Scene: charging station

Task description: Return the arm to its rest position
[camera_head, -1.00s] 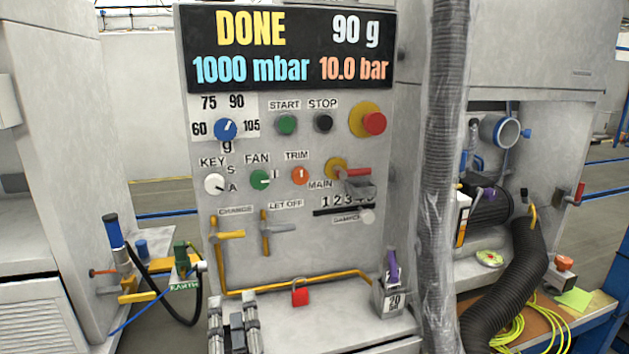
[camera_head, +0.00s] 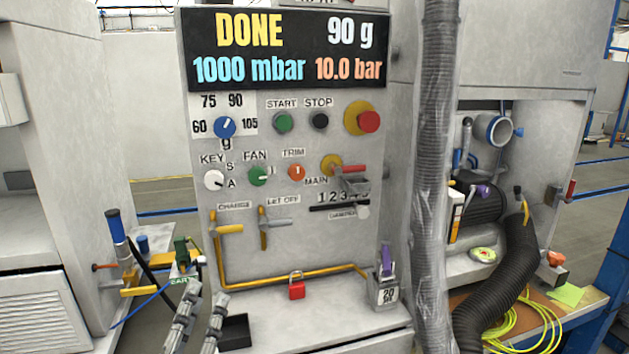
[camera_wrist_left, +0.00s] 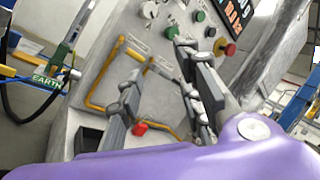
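My left gripper (camera_head: 208,293) is at the bottom of the head view, in front of the control panel (camera_head: 330,240). Its two grey fingers are spread apart, with nothing held between them. In the left wrist view the same fingers (camera_wrist_left: 166,56) are open and point toward the panel's yellow pipe (camera_wrist_left: 100,85). My right gripper is in neither view.
A black open box (camera_head: 235,332) sits on the ledge just right of my fingers. A red padlock (camera_head: 297,290) and a tagged grey holder (camera_head: 385,292) are farther right. The blue-handled yellow fixture (camera_head: 115,228) stands at left. A ribbed hose (camera_head: 435,170) hangs at right.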

